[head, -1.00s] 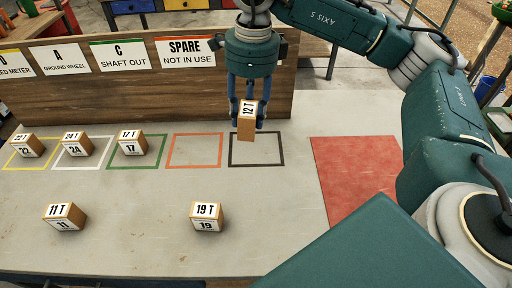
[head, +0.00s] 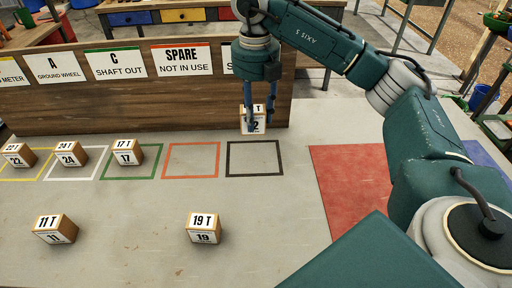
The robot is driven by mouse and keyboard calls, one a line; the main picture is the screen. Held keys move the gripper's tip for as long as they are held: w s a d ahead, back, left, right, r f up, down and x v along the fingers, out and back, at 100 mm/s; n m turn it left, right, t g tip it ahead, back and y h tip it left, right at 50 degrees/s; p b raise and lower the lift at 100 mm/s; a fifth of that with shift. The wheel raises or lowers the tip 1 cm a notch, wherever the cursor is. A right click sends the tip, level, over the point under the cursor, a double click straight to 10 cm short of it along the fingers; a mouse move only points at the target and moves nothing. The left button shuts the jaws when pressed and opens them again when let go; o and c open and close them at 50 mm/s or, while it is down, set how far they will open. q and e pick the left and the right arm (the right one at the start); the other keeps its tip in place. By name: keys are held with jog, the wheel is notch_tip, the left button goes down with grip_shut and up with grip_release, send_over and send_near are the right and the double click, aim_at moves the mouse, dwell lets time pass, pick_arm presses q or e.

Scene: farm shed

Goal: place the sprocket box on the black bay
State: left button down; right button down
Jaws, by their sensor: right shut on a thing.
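A small sprocket box (head: 253,124), wooden with a white label ending in "T" and "2", is held between the fingers of my right gripper (head: 253,112). The gripper points down and is shut on the box. The box appears at the far side of the black bay (head: 229,160), a black square outline on the grey table. The bay is empty. The box appears in front of the wooden backboard, and its height above the table is hard to tell. My left gripper is not in view.
Boxes 22 (head: 15,159), 24 (head: 70,157) and 17 (head: 127,155) stand in the yellow, white and green bays. The orange bay (head: 166,161) is empty. Boxes 11 (head: 55,230) and 19 (head: 203,229) stand in front. A red mat (head: 345,185) lies right. The wooden backboard (head: 130,105) stands behind.

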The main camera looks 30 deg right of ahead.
notch_tip(320, 180, down, 10)
jog(key=shift+f+p, duration=0.15)
jog(key=shift+p, duration=0.3)
jog(key=shift+f, duration=0.2)
jog(key=c, duration=1.1)
grip_release()
jog(key=shift+r, duration=0.1)
jog(key=shift+s, duration=0.1)
notch_tip(320, 180, up, 12)
jog(key=shift+a+r+b, duration=0.15)
jog(key=shift+b, duration=0.6)
